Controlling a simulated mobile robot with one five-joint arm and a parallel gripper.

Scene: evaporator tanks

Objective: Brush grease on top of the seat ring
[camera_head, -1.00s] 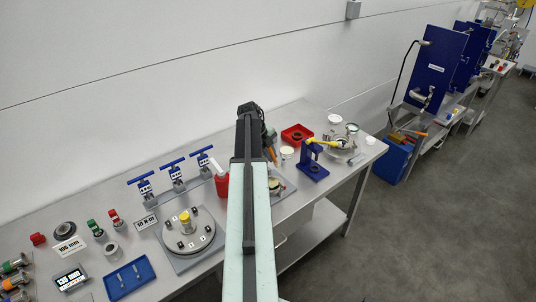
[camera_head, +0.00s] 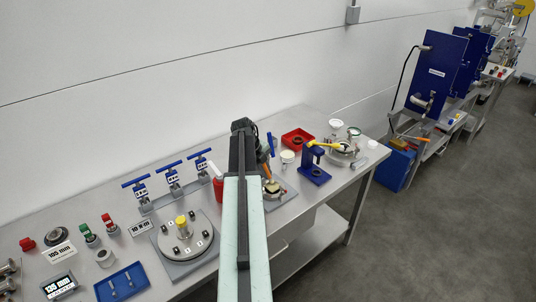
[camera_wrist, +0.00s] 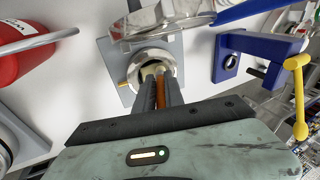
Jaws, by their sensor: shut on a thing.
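My gripper (camera_wrist: 160,84) is shut on a brush with an orange handle (camera_wrist: 161,97). The brush's far end points into the opening of a round metal seat ring (camera_wrist: 167,57) on a grey plate (camera_wrist: 108,57) in the wrist view. The fingers hide part of the ring, and I cannot tell whether the bristles touch its top. A metal part (camera_wrist: 165,20) with a blue handle (camera_wrist: 250,10) stands beside the ring. In the head view my arm hides most of this station; its plate (camera_head: 283,200) and the blue handle (camera_head: 271,144) show to the right of the arm.
A blue stand (camera_head: 315,171) with a yellow lever (camera_head: 322,145) is right of the station. A small pale pot (camera_head: 287,157) and a red tray (camera_head: 297,138) stand behind. A red container (camera_wrist: 18,50) is close on the left. A round turntable (camera_head: 187,237) is nearer.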

